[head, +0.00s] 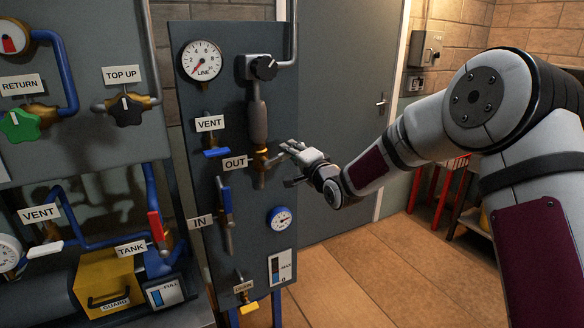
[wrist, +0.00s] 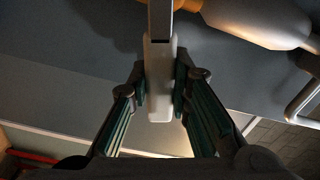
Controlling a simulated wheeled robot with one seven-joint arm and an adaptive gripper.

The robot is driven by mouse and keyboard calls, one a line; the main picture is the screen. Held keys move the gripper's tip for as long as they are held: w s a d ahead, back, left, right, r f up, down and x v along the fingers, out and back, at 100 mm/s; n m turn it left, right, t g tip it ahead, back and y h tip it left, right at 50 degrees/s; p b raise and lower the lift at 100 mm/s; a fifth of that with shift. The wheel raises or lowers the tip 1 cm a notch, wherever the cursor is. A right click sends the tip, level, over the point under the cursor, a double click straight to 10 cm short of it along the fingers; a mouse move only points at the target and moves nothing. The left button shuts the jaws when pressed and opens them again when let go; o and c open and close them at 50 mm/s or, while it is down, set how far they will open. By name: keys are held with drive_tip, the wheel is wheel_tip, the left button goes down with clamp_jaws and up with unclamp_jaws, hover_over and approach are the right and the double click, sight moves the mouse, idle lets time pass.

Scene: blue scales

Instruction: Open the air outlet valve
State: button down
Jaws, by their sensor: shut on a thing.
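The air outlet valve (head: 261,158) is a brass body beside the "OUT" label (head: 235,163) on the dark panel. My gripper (head: 291,156) is at the right of this valve, reaching in from the right. In the wrist view its two fingers are closed on a pale lever handle (wrist: 159,66), one pad on each side. A grey metal strip runs along the handle. In the head view the fingers hide most of the handle, so its exact angle is hard to tell there.
A small blue gauge (head: 281,219) sits below. Open floor (head: 350,262) lies to the right.

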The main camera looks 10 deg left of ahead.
sight(261, 134)
drive_tip(key=n, duration=0.1)
drive_tip(key=r+n+b, duration=0.1)
drive_tip(key=a+r+n+b, duration=0.1)
drive_tip(key=shift+s+r+n, duration=0.1)
drive_tip(key=shift+s+n, duration=0.2)
drive_tip(key=shift+n, duration=0.1)
drive_tip(key=n+b, duration=0.1)
drive_tip(key=s+a+r+n+b, duration=0.1)
drive_tip(key=n, duration=0.1)
drive_tip(key=shift+a+r+n, duration=0.25)
drive_tip(key=shift+r+n, duration=0.05)
drive_tip(key=n+b, duration=0.1)
drive_tip(key=s+a+n+b, duration=0.1)
drive_tip(key=b, duration=0.1)
drive_tip(key=shift+a+r+n, duration=0.15)
drive_tip(key=shift+r+n, duration=0.25)
drive_tip(key=n+b, duration=0.1)
drive_tip(key=s+a+n+b, duration=0.1)
drive_tip(key=n+b, duration=0.1)
drive_tip(key=a+n+b, duration=0.1)
drive_tip(key=b, duration=0.1)
drive_tip(key=shift+s+a+r+n, duration=0.25)
drive_tip(key=shift+s+r+n, duration=0.05)
drive_tip(key=shift+r, duration=0.05)
drive_tip(key=c, duration=1.4)
unclamp_jaws()
drive_tip(key=shift+r, duration=0.1)
drive_tip(key=shift+c, duration=0.2)
drive_tip(key=shift+s, duration=0.1)
